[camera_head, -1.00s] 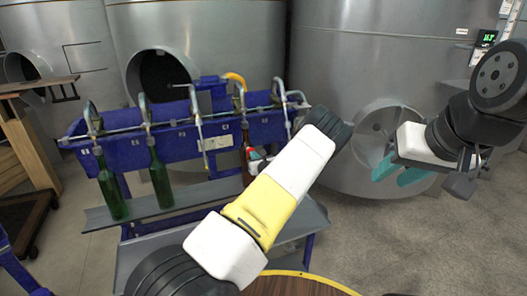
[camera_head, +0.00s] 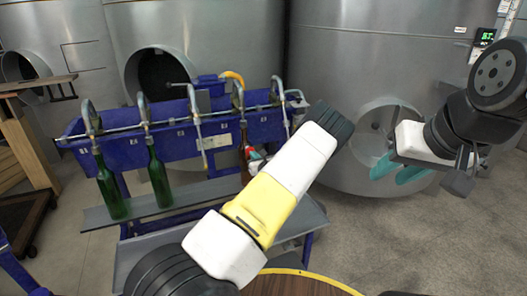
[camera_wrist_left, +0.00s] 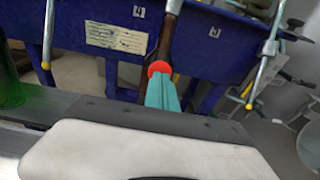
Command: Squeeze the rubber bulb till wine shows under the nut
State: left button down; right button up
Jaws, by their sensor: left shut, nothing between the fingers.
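A round red bulb (camera_wrist_left: 159,67) is in the middle of the left wrist view, against a dark brown upright bottle or tube (camera_wrist_left: 166,40). A small red patch, apparently the bulb, shows in the head view (camera_head: 249,153). My left gripper (camera_wrist_left: 160,84) has its teal fingers together, with nothing between them. Their tips point at the bulb and overlap its lower edge in the picture; I cannot tell whether they touch. In the head view, my forearm partly hides this hand. My right gripper (camera_head: 398,170) is empty, its fingers apart, at the right. I cannot make out the nut or any wine.
The blue filling machine (camera_head: 165,150) has several metal spouts. Two green bottles (camera_head: 111,188) (camera_head: 158,178) stand on its grey shelf at the left. Steel tanks (camera_head: 400,60) stand behind. A round wooden top (camera_head: 290,286) is at the front. Floor is clear at the right.

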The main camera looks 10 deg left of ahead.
pick_arm(q)
jog(key=shift+w+a, duration=0.1)
jog(key=shift+w, duration=0.05)
jog(key=shift+w+a+f, duration=0.15)
jog(key=shift+w+a, duration=0.25)
jog(key=shift+w, duration=0.3)
jog(key=shift+v, duration=1)
dwell(0.3)
jog(key=f+v, duration=0.1)
jog(key=v, duration=0.6)
jog(key=shift+r, duration=0.5)
jog(key=shift+a+r, duration=0.1)
